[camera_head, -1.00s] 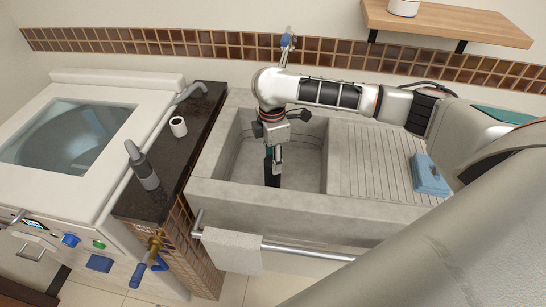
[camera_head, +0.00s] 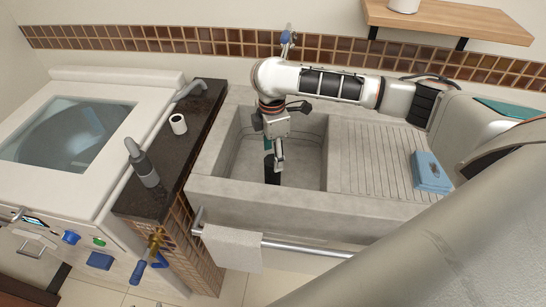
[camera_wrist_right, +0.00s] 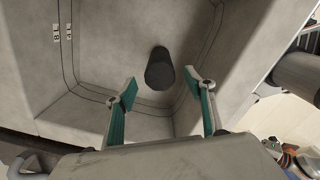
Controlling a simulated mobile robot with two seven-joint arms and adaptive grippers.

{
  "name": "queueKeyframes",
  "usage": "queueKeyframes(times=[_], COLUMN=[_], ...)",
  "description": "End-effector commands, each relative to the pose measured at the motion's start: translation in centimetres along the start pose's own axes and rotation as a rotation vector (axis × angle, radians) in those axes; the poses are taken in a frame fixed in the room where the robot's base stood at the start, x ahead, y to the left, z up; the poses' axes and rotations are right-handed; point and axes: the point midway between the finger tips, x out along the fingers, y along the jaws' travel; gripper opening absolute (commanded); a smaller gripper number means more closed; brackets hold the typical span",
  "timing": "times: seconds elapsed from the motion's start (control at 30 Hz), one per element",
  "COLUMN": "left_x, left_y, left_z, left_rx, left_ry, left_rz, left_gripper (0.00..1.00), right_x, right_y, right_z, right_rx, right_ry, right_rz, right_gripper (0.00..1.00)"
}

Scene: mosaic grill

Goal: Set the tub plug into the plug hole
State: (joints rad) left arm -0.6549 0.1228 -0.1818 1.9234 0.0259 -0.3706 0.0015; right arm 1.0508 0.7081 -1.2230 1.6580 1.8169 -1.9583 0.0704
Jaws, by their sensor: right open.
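The tub plug, a black cylinder (camera_head: 272,171), stands upright in the grey stone basin (camera_head: 245,188), near its front wall. It also shows in the right wrist view (camera_wrist_right: 160,72), just beyond the fingertips. My right gripper (camera_head: 273,156) is above the plug, pointing down into the basin. In the right wrist view its two teal-lined fingers (camera_wrist_right: 160,88) are spread apart with nothing between them, and the plug is clear of both. I see no plug hole; whether the plug's lower end sits in one cannot be told. My left gripper is not in view.
The basin walls enclose the gripper closely. A ribbed drainboard (camera_head: 370,165) with a blue block (camera_head: 430,173) lies to the right. A towel (camera_head: 232,249) hangs in front.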

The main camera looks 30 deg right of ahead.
Motion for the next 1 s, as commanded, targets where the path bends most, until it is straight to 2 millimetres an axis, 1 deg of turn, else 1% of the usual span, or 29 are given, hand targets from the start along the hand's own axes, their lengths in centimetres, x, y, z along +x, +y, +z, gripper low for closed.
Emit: queueKeyframes(times=[0.03,0.1,0.3,0.4,0.5,0.67,1.0], left_x=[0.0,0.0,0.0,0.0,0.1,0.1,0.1], left_y=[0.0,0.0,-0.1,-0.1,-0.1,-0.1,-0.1], left_z=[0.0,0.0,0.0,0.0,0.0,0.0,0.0], left_rx=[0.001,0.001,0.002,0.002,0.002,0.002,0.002], left_ry=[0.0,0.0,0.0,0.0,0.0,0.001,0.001], left_rz=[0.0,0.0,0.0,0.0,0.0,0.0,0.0], left_gripper=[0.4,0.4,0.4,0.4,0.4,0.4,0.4], right_x=[-1.2,-2.7,-6.7,-8.1,-9.1,-9.7,-9.7], right_y=[0.2,0.2,0.2,0.1,0.1,0.0,0.0], right_z=[0.0,0.1,0.0,0.1,0.1,0.1,0.1], right_rx=[0.0,0.0,0.0,0.0,0.001,0.001,0.001], right_ry=[0.001,0.0,0.0,-0.001,0.0,-0.002,-0.001], right_rz=[0.006,0.006,0.006,0.005,0.004,0.001,0.001], right_gripper=[0.54,0.54,0.54,0.54,0.54,0.54,0.54])
